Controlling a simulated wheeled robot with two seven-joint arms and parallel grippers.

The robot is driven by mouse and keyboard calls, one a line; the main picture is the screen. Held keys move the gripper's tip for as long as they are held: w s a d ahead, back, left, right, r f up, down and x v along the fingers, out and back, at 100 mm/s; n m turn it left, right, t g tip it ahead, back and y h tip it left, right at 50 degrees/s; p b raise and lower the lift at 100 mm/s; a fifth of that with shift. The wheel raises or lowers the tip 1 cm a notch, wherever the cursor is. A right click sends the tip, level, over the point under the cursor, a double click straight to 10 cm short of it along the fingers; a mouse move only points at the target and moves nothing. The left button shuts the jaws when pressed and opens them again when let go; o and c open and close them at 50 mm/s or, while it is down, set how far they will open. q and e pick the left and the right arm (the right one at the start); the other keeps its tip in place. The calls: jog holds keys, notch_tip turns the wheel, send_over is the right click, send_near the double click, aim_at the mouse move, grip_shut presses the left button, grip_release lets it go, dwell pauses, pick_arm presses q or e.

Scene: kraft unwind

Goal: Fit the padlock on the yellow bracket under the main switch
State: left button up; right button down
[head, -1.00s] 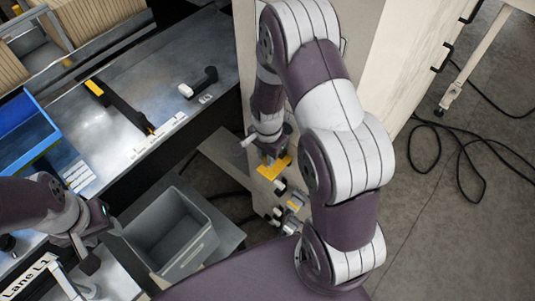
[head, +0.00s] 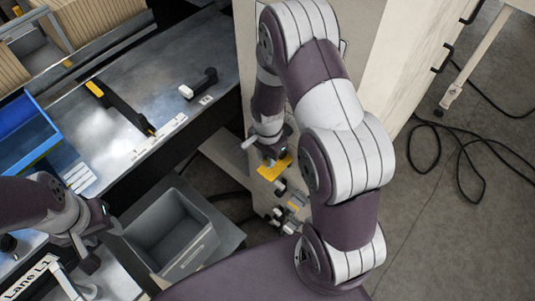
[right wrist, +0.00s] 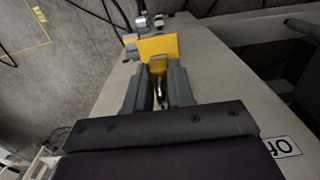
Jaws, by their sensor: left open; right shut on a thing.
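The yellow bracket (head: 268,172) is on the front of the pale cabinet in the head view, partly hidden by my right gripper (head: 276,157). In the right wrist view the bracket's yellow plate (right wrist: 157,45) is just beyond the fingertips of my right gripper (right wrist: 159,75). That gripper is shut on the padlock, whose metal shackle (right wrist: 159,63) shows between the fingers against the yellow. I cannot tell whether the shackle passes through the bracket. The padlock is too hidden to make out in the head view. My left gripper (head: 88,264) is open and empty at lower left.
Dark fittings (head: 288,205) sit on the cabinet below the bracket. A grey bin (head: 205,242) stands to the left of the cabinet, and a blue tray (head: 42,152) is further left. A black cable (head: 462,150) lies on the floor at right.

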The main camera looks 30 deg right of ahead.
jog(key=shift+s+a+p, duration=0.15)
jog(key=shift+s+p, duration=0.2)
jog(key=shift+s, duration=0.2)
jog(key=shift+w+r, duration=0.1)
jog(key=shift+w, duration=0.6)
jog(key=shift+s+p, duration=0.2)
jog(key=shift+p, duration=0.1)
dwell(0.4)
dwell(0.5)
jog(key=shift+s+f, duration=0.2)
jog(key=shift+f, duration=0.1)
jog(key=shift+r, duration=0.1)
dwell(0.5)
dwell(0.9)
dwell(0.3)
jog(key=shift+w+p, duration=0.25)
jog(key=shift+p, duration=0.05)
